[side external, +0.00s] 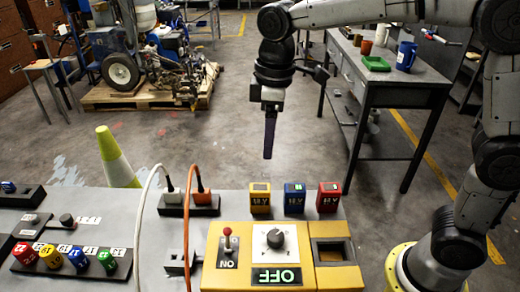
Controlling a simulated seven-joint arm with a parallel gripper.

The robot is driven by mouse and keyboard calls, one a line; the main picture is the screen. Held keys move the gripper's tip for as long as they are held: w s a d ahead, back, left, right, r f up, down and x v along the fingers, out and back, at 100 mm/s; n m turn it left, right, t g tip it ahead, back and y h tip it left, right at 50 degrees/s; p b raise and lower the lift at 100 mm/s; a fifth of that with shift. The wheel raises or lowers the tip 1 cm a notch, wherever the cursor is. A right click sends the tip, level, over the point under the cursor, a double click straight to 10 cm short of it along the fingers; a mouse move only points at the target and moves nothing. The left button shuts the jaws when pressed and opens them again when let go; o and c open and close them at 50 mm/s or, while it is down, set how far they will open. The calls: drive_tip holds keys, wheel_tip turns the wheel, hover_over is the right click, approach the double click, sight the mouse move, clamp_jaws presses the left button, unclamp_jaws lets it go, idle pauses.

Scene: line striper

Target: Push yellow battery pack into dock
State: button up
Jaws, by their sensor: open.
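The yellow battery pack (260,197) stands upright on the grey bench, leftmost in a row with a blue pack (294,198) and a red pack (328,197). The yellow dock (349,277) is at the right of the yellow control panel, with a dark, empty-looking square opening. My gripper (268,152) points down above and behind the yellow pack, apart from it. It is seen nearly edge-on, with its jaws open and nothing visible between them.
The control panel (213,279) has a red toggle, a dial and an OFF display. White and orange cables (187,235) arch up left of it. Coloured knobs (78,259) line the bench's left. A side table (425,90) stands behind right.

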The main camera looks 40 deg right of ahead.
sight(260, 187)
drive_tip(key=shift+g, duration=0.4)
drive_tip(key=shift+w+a+f, duration=0.1)
drive_tip(key=shift+a+f, duration=0.25)
drive_tip(key=shift+f, duration=1.8)
drive_tip(key=shift+w+a+f, duration=0.1)
drive_tip(key=shift+a+f, duration=0.2)
drive_tip(key=shift+f, duration=1.85)
drive_tip(key=shift+a+f, duration=0.35)
drive_tip(key=shift+f, duration=1.8)
clamp_jaws()
drive_tip(key=shift+r, duration=0.7)
drive_tip(key=shift+r, duration=1.85)
